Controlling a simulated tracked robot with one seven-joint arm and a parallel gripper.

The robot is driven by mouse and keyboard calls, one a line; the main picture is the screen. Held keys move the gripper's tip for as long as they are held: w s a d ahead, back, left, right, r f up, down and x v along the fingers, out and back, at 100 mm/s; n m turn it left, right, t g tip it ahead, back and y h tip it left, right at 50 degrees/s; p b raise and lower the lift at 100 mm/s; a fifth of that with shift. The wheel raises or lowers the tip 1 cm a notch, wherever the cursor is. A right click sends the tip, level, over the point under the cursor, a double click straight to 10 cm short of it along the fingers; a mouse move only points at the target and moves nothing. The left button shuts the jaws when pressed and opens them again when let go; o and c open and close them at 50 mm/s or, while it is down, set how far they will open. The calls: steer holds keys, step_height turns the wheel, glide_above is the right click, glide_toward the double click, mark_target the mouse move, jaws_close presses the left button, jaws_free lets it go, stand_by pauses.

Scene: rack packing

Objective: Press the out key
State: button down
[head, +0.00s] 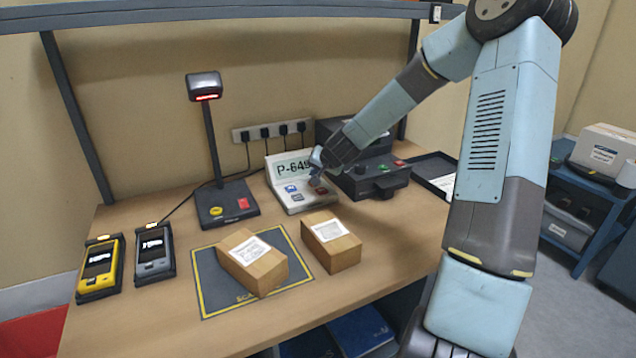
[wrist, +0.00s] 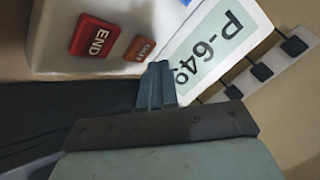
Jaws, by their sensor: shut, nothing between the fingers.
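The key console (head: 293,207) stands at the back of the bench, with a raised display reading P-64 and a further digit. It carries a blue key (head: 291,188) and several others. In the wrist view a red END key (wrist: 92,36) and a smaller orange-brown key (wrist: 139,47) show. The small key's lettering is hard to read, so I cannot tell whether it is the out key. My gripper (head: 316,170) is shut and empty over the console's right part. In the wrist view its fingertips (wrist: 158,70) are beside the orange-brown key; contact cannot be told.
Two cartons (head: 252,262) (head: 331,241) stand in front of the console, one on the dark scan mat (head: 212,292). A scanner on a post (head: 207,140) is to the left, with two handhelds (head: 98,268) (head: 153,252) farther left. A dark printer-like box (head: 374,178) is right of the console.

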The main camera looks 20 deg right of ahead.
steer(key=shift+s+f, duration=0.2)
steer(key=shift+f, duration=0.55)
stand_by(0.9)
steer(key=shift+r, duration=0.8)
steer(key=shift+r, duration=2.5)
